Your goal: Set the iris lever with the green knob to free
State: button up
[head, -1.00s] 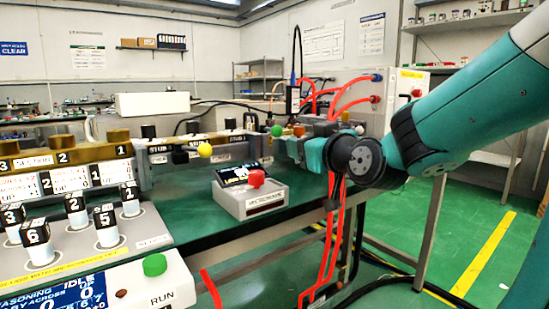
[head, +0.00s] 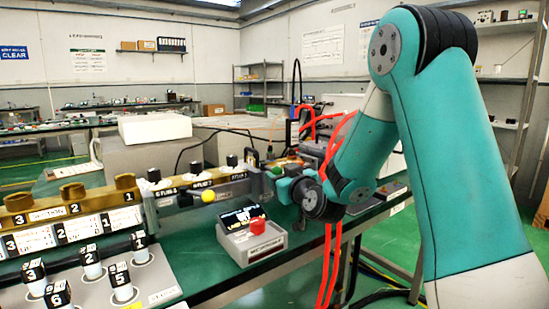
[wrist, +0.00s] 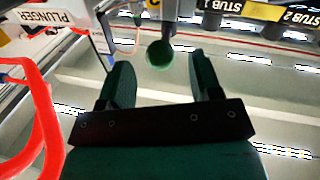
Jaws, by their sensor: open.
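The green knob (head: 276,170) of the iris lever shows small in the head view, just beyond my gripper (head: 280,187). In the wrist view the green knob (wrist: 159,53) is a round ball at the upper middle, in line with the gap between the fingertips of my gripper (wrist: 160,62). The fingers are open, one on each side of the knob in the picture, and hold nothing. I cannot tell how far the knob is in depth. The lever's markings and its position are not readable.
A yellow knob (head: 208,196) stands left of the green one. A grey box with a red button (head: 257,226) sits on the green bench below. Red hoses (wrist: 38,120) run along the left of the wrist view. Labelled stubs (wrist: 212,12) line its top.

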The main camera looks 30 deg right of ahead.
aim_at(274, 171)
jog(key=w, duration=0.3)
jog(key=w+p, duration=0.1)
jog(key=w, duration=0.1)
jog(key=shift+w+d, duration=0.15)
jog(key=shift+d, duration=0.25)
grip_shut()
jog(key=shift+f, duration=0.1)
